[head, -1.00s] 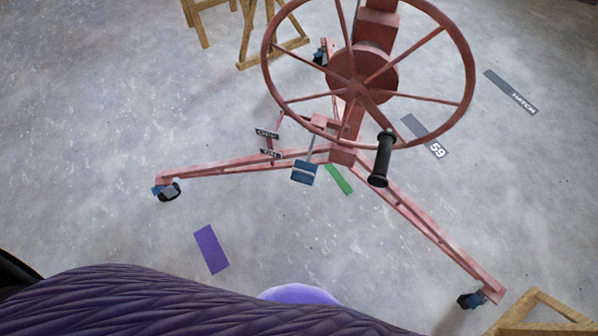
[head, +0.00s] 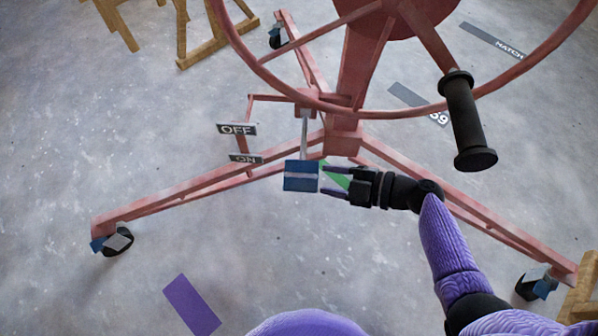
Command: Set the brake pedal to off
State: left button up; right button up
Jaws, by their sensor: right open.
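The brake pedal (head: 301,176) is a blue plate with a pale stripe, on a thin grey rod below the red lift frame. An OFF sign (head: 237,129) and an ON sign (head: 246,158) stand to its left, OFF above ON. The pedal sits slightly lower in the picture than the ON sign. My right gripper (head: 324,181) comes in from the right and is open, its two fingertips at the pedal's right edge. I cannot tell whether they touch it. Nothing shows between the fingers but floor and a green strip. My left gripper is not in view.
The large red wheel (head: 262,72) with its black handle (head: 465,120) hangs above the pedal. Red legs (head: 190,188) on casters spread left and right. Wooden trestles (head: 182,40) stand at the top left and lower right. Purple (head: 192,306) and grey floor markings lie flat.

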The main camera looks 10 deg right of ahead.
aim_at(302, 175)
jog(key=x, duration=0.5)
jog(key=shift+w+a+f+b, duration=0.15)
jog(key=shift+a+f+b, duration=0.05)
jog(key=shift+a+b, duration=0.1)
jog(key=shift+w+a+f, duration=0.1)
jog(key=shift+w+a, duration=0.15)
jog(key=shift+a, duration=0.15)
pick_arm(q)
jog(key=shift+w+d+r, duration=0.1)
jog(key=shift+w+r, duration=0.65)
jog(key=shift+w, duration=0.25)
pick_arm(e)
grip_shut()
jog(key=shift+s+f, duration=0.1)
